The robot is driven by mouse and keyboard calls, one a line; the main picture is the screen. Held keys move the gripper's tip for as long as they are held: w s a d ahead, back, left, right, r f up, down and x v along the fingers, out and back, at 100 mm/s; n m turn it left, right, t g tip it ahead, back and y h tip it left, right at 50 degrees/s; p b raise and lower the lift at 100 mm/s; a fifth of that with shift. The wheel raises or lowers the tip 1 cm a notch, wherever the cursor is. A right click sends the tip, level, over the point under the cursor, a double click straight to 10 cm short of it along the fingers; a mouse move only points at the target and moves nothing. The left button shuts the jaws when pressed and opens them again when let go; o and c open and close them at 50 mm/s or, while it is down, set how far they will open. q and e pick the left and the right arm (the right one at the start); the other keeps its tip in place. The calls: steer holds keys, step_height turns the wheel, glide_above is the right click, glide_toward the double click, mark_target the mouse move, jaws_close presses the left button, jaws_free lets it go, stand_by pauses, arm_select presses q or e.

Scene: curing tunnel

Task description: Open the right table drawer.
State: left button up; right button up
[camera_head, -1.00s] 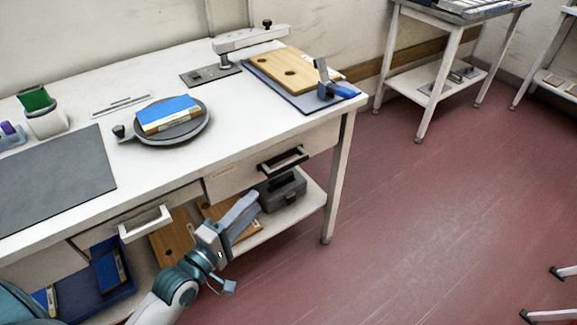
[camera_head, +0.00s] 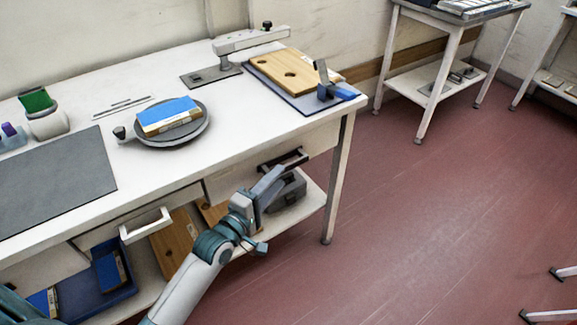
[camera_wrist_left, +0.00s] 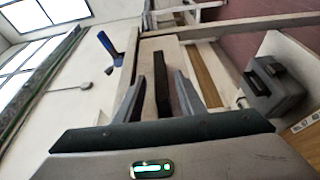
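The right table drawer (camera_head: 322,141) has a pale front with a black bar handle (camera_head: 295,157). Its front looks flush with the table. My left gripper (camera_head: 272,183) is just in front of the handle and hides part of it in the head view. In the left wrist view, the open fingers (camera_wrist_left: 160,98) are spread apart, with the dark handle (camera_wrist_left: 162,80) showing in the gap between them. I cannot tell whether either finger touches it. My right gripper is not in view.
A left drawer with a white handle (camera_head: 147,226) is beside it. A grey toolbox (camera_head: 289,192) stands on the lower shelf below the right drawer. A blue-handled clamp (camera_head: 336,92) is near the tabletop's right edge.

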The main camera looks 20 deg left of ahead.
mark_target(288, 169)
arm_select(q)
steer(key=x, duration=0.6)
steer(key=shift+w+d, duration=0.1)
steer(key=shift+w, duration=0.15)
jaws_close()
